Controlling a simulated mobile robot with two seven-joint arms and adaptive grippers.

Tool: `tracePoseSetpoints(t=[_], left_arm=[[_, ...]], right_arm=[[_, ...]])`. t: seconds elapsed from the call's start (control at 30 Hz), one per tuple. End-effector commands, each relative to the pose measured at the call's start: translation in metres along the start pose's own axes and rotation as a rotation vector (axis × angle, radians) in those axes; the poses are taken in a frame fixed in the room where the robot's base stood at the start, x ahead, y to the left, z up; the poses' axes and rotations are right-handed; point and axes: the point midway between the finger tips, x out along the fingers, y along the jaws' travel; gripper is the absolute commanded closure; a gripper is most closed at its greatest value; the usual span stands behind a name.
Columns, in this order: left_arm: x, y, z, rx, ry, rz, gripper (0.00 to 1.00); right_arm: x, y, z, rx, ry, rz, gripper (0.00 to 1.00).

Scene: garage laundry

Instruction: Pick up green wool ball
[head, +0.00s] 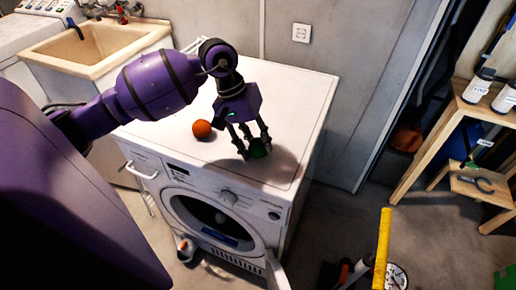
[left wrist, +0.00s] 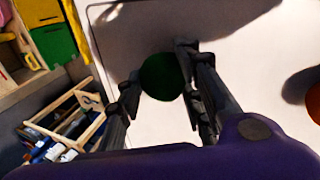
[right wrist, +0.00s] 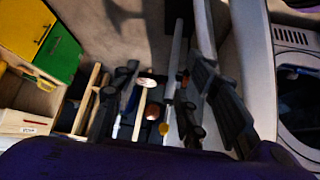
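The green wool ball (head: 259,149) sits on top of the white washing machine (head: 307,107), near its front edge. My left gripper (head: 255,146) points down over it, with its fingers spread on either side of the ball. In the left wrist view the dark green ball (left wrist: 162,77) lies between the open fingertips, close to the right finger, with a small gap at the left finger. My right gripper (right wrist: 156,92) is open and empty, over the floor area in the right wrist view; it is not discernible in the head view.
An orange ball (head: 202,129) lies on the machine left of my left gripper. A sink (head: 95,43) stands at the back left. A wooden shelf (head: 440,140) with bottles stands at the right. The right part of the machine top is clear.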

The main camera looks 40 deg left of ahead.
Motion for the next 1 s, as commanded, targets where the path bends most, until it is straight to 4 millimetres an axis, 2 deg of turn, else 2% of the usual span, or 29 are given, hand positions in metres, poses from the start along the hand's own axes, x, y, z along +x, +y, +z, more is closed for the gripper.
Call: tracePoseSetpoints(t=[0.1, 0.37, 0.53, 0.67, 0.97, 1.0], left_arm=[[0.0, 0.0, 0.0, 0.0, 0.0, 0.0, 0.9], [-0.002, 0.001, 0.0, 0.0, 0.0, 0.0, 0.9], [-0.015, 0.005, -0.001, 0.001, 0.002, 0.0, 0.91], [-0.036, 0.012, -0.001, 0.002, 0.005, 0.0, 0.91], [-0.09, 0.051, 0.049, 0.008, 0.008, 0.0, 0.91], [-0.09, 0.056, 0.06, 0.009, 0.005, 0.0, 0.91]], right_arm=[[0.0, 0.0, 0.0, 0.001, 0.0, 0.0, 0.6], [-0.002, 0.001, 0.003, 0.002, -0.005, 0.002, 0.6], [-0.007, 0.001, 0.001, 0.004, -0.006, 0.004, 0.6], [-0.011, 0.002, -0.006, 0.007, 0.003, 0.005, 0.6], [-0.027, 0.002, -0.04, 0.018, 0.047, 0.005, 0.6], [-0.029, 0.003, -0.04, 0.02, 0.046, 0.005, 0.6]])
